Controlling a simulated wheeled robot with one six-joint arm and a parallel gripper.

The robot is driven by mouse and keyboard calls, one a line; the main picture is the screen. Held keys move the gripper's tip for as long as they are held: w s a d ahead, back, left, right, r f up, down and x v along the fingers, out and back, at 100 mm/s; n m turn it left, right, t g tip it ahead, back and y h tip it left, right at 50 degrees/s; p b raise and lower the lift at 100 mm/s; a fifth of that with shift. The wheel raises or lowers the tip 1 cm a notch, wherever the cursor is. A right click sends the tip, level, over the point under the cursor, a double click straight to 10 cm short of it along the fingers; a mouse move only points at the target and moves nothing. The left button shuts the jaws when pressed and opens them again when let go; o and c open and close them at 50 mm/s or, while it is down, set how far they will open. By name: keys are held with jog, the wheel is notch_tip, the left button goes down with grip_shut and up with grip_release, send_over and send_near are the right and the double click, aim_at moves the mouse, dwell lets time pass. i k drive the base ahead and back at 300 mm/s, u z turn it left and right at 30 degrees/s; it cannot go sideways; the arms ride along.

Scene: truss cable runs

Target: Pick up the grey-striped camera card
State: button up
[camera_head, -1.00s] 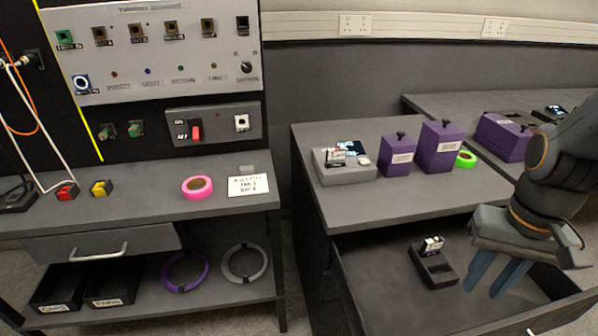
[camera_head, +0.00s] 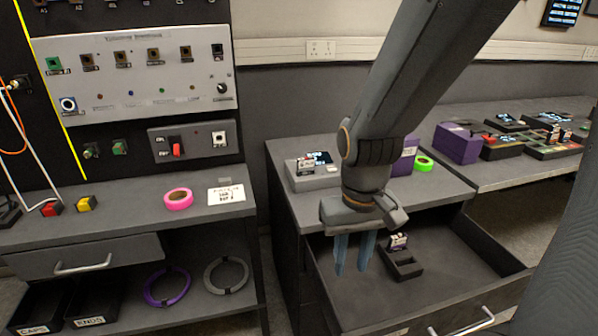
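A small black holder (camera_head: 406,267) stands in the open drawer, with a small pale card (camera_head: 398,243) upright at its back end. Another small card (camera_head: 305,164) stands in the grey device (camera_head: 318,182) on the worktop above. Both are too small for me to tell a grey stripe. My gripper (camera_head: 352,268) points down over the drawer, left of the black holder. Its two blue fingers are apart, with nothing visible between them. My arm hides part of the worktop.
The open drawer (camera_head: 465,262) has bare floor around the holder. A purple box (camera_head: 404,158) and green tape (camera_head: 424,164) are behind my arm. Pink tape (camera_head: 178,198) lies on the left bench.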

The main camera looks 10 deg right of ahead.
aim_at(305, 166)
jog(key=u, duration=0.85)
jog(key=k, duration=1.15)
jog(key=u, duration=1.15)
jog(key=i, duration=0.5)
jog(key=z, duration=0.5)
jog(key=i, duration=1.4)
jog(key=z, duration=1.65)
jog(key=i, duration=0.85)
jog(key=z, duration=0.85)
